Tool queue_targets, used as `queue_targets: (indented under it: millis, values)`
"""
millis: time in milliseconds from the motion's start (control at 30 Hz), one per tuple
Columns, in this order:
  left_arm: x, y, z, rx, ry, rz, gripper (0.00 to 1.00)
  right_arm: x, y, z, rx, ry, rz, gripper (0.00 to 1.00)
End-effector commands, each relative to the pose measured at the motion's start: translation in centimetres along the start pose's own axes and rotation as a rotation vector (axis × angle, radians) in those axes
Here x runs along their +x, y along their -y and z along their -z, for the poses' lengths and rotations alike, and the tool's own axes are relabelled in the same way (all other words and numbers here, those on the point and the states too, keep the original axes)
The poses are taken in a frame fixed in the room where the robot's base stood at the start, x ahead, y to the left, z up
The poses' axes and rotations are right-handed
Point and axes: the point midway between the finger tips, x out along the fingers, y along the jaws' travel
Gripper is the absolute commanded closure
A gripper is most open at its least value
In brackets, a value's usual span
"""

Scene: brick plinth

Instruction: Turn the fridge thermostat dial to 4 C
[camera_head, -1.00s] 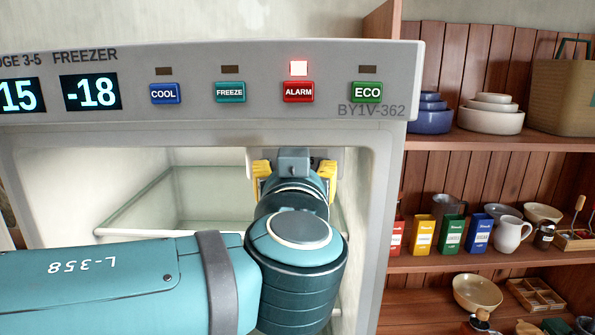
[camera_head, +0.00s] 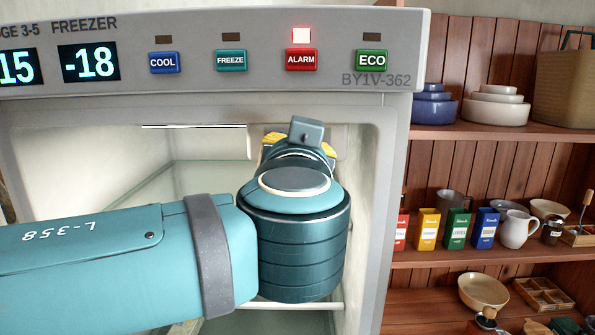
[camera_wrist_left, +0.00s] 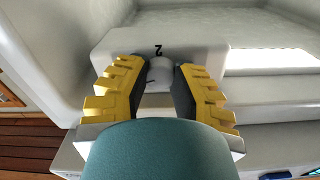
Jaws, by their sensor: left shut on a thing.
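The white thermostat dial (camera_wrist_left: 160,72) shows in the left wrist view between the yellow-padded fingers of my left gripper (camera_wrist_left: 161,82), which is shut on it. A dark line marks the dial, and an upside-down 2 stands just beyond it on the pale housing (camera_wrist_left: 205,60). Other marks are not visible. In the head view my left gripper (camera_head: 300,145) reaches into the upper right of the open fridge compartment; its wrist hides the dial. The fridge panel (camera_head: 215,25) has a cut-off display (camera_head: 17,68) reading 15 and a freezer display (camera_head: 89,63) reading -18. My right gripper is out of view.
A red lamp (camera_head: 301,35) is lit above the ALARM button (camera_head: 301,60). The fridge's right side wall (camera_head: 372,200) stands close to my wrist. A glass shelf (camera_head: 215,178) lies behind my arm. A wooden shelf unit (camera_head: 470,160) with bowls and boxes stands right of the fridge.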

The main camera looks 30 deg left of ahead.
Motion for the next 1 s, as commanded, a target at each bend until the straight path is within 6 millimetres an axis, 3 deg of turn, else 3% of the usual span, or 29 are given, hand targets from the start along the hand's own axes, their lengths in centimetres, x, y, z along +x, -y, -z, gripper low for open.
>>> queue_targets:
  millis: [100, 300, 767, 800, 867, 900, 1000]
  values:
    - [0.1, -0.1, -0.7, 0.088, 0.005, 0.001, 1.00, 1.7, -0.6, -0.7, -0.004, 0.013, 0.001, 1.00]
    - [0.1, -0.1, -0.5, 0.227, 0.007, 0.001, 1.00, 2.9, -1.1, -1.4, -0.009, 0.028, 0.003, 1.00]
    - [0.1, 0.0, -0.3, 0.287, 0.010, 0.000, 1.00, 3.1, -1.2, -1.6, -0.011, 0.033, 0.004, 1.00]
    - [0.1, 0.0, -0.3, 0.287, 0.010, 0.000, 0.67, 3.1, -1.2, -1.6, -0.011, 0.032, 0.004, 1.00]
    - [0.1, 0.0, -0.3, 0.287, 0.009, 0.000, 0.46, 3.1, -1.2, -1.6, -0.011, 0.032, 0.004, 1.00]
    - [0.1, 0.0, -0.3, 0.287, 0.008, 0.000, 0.39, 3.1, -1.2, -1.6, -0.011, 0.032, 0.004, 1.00]
    - [0.1, 0.0, -0.2, 0.286, 0.006, 0.000, 0.39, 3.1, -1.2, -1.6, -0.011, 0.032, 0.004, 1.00]
